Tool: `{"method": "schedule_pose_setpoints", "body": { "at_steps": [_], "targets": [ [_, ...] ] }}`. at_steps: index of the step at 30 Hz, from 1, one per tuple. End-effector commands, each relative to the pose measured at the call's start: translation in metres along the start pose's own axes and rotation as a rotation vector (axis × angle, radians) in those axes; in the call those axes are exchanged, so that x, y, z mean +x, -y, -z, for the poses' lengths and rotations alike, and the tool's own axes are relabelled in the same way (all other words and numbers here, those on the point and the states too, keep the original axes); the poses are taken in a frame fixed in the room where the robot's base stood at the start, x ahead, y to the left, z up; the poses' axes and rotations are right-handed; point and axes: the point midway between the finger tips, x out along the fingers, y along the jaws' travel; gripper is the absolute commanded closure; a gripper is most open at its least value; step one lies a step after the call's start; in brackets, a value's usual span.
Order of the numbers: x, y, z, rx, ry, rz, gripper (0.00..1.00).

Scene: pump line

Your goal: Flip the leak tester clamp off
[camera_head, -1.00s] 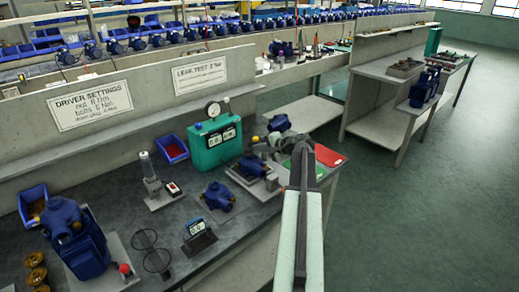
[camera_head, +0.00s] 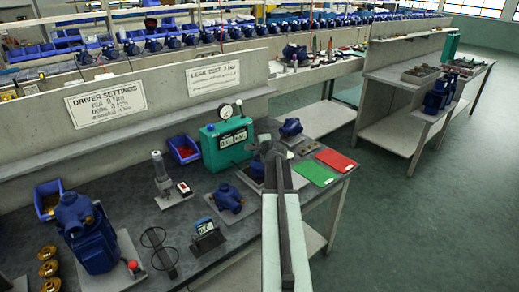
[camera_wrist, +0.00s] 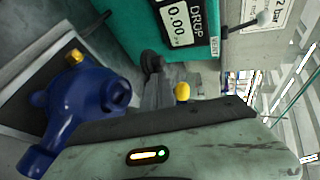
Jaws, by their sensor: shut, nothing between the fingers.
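The leak tester (camera_head: 226,146) is a teal box with a round gauge on top, standing on the bench in the head view. The wrist view shows its teal front (camera_wrist: 125,22) close up, with a display reading 0.00. A dark lever with a pale round knob (camera_wrist: 263,18) sticks out at its right there. I cannot tell surely whether this is the clamp. My gripper (camera_head: 275,150) is shut and empty, just right of the tester, hiding much of the test fixture. A blue pump body (camera_wrist: 85,108) with a brass fitting lies left in the wrist view.
Another blue pump body (camera_head: 229,197) sits on a pad left of my arm. A green mat (camera_head: 313,172) and a red mat (camera_head: 336,160) lie at the bench's right end. A stand with black rings (camera_head: 158,250) and a small display unit (camera_head: 207,236) are nearer.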

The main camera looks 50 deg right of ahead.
Motion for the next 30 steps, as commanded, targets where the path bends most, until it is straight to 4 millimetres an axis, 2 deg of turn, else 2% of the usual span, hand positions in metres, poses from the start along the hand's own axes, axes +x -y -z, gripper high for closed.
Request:
{"method": "schedule_pose_setpoints", "body": {
  "at_steps": [15,30],
  "targets": [
    [0.036,0.018,0.016,0.008,-0.014,-0.002,1.00],
    [0.053,0.026,0.026,0.008,-0.016,-0.002,1.00]
  ]
}}
